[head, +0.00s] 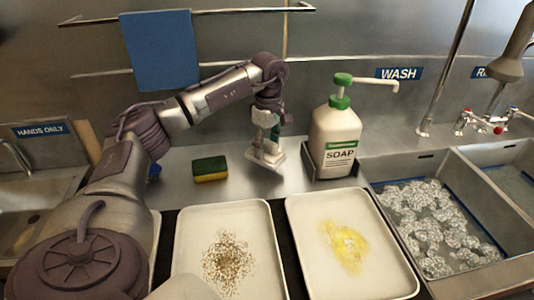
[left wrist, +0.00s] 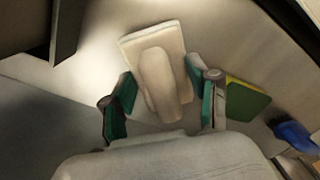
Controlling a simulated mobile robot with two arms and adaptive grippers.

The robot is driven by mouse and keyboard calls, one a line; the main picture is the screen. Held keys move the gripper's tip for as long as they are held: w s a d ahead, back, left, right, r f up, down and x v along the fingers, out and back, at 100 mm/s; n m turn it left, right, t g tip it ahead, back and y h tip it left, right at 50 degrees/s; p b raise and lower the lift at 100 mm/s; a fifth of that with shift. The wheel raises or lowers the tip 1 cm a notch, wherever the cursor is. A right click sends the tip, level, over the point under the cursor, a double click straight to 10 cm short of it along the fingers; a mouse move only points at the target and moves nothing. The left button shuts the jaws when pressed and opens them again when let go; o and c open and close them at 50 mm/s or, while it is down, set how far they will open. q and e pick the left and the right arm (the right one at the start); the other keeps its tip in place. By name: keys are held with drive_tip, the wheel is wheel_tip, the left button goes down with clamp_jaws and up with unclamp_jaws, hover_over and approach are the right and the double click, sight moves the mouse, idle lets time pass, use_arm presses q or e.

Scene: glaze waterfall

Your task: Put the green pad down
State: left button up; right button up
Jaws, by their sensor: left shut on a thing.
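My left gripper (head: 268,136) is shut on the handle of a cream, flat-based pad (head: 266,157), just above or on the steel counter left of the soap bottle; I cannot tell whether it touches. In the left wrist view the pad (left wrist: 160,70) shows its cream top and raised handle between the teal-lined fingers (left wrist: 163,105). Its underside is hidden, so I see no green on it. A yellow sponge with a green top (head: 210,167) lies on the counter to the left, apart from the gripper. My right gripper is not in view.
A soap pump bottle (head: 335,135) stands in a holder at the right. Two white trays, one with brown crumbs (head: 190,225), one with a yellow smear (head: 305,215), lie in front. A sink with foam (head: 385,170) is at right. A blue cloth (head: 160,50) hangs behind.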

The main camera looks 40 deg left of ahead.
sight(267, 155)
use_arm(q)
drive_tip(key=shift+f, duration=1.65)
drive_tip(key=o, duration=1)
drive_tip(key=r, duration=1.2)
drive_tip(key=shift+w+r, duration=0.15)
drive_tip(key=shift+w, duration=0.1)
